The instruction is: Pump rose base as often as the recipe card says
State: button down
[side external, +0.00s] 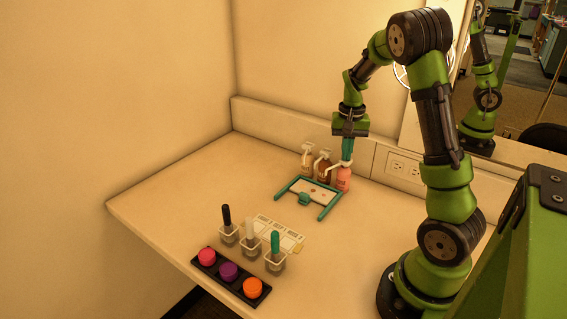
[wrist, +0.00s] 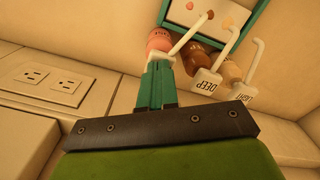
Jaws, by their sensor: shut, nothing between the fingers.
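The rose base appears to be the pink bottle (side external: 344,181), rightmost of three pump bottles at the back of the counter; it also shows in the wrist view (wrist: 159,41). My gripper (side external: 347,158) is shut and empty, pointing down right over its pump head. In the wrist view the closed fingertips (wrist: 160,61) overlap the top of this pump, and its white spout sticks out beside them. Whether they touch it I cannot tell. A white printed card (side external: 283,230) lies mid-counter; its print is too small to read.
The bottles labelled DEEP (wrist: 202,57) and LIGHT (wrist: 231,72) stand close beside the pink one. A teal-framed tray (side external: 323,209) lies in front of them. Cups with coloured-handled tools (side external: 275,262) and a black rack of coloured pots (side external: 229,272) stand nearer. A wall outlet (side external: 397,167) is behind.

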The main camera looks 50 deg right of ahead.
jog(key=shift+f, duration=0.25)
jog(key=shift+r, duration=1.4)
jog(key=shift+f, duration=0.15)
